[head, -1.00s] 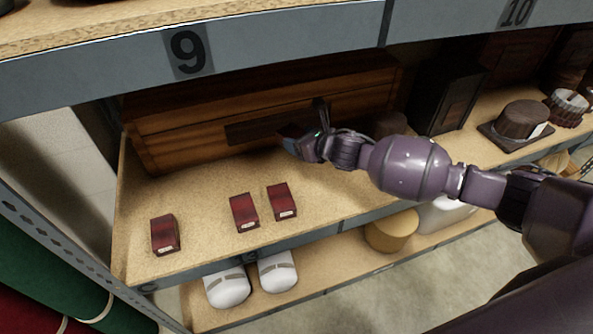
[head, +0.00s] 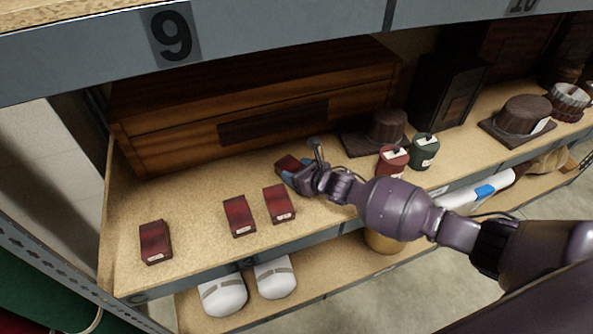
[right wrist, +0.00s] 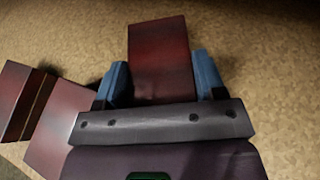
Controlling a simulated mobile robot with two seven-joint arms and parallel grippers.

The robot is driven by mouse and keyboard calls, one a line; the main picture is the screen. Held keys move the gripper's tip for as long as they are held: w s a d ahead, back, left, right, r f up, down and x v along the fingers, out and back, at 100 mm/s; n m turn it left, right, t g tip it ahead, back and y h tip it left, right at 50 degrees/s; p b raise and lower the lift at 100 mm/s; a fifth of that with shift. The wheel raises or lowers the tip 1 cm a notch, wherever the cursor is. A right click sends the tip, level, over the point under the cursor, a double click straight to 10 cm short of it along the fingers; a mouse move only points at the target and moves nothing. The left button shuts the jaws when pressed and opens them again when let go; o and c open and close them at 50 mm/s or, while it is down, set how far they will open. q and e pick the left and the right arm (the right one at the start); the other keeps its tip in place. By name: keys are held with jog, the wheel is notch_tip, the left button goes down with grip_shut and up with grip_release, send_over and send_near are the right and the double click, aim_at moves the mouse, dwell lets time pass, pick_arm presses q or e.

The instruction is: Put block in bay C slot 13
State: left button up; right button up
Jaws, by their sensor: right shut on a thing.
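My right gripper (head: 292,172) is shut on a dark red block (head: 289,163) low over the shelf board, in front of the wooden chest. In the right wrist view the held block (right wrist: 158,50) sits between the two blue fingertips (right wrist: 160,82). I cannot tell whether it touches the board. Three similar red blocks stand on the shelf: one at the left (head: 155,241) and two side by side, the middle one (head: 239,216) and the right one (head: 279,204), nearest the gripper. Two red blocks also show at the left of the right wrist view. My left gripper is not in view.
A long wooden chest (head: 215,115) fills the back of the bay under the label 9 (head: 171,35). Brown hats, a red tin (head: 392,162) and a green tin (head: 424,150) stand to the right. White rolls (head: 222,294) lie on the shelf below. Bare board lies between the left and middle blocks.

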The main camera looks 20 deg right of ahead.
jog(key=shift+r, duration=0.15)
jog(key=o, duration=0.7)
jog(key=shift+f, duration=0.2)
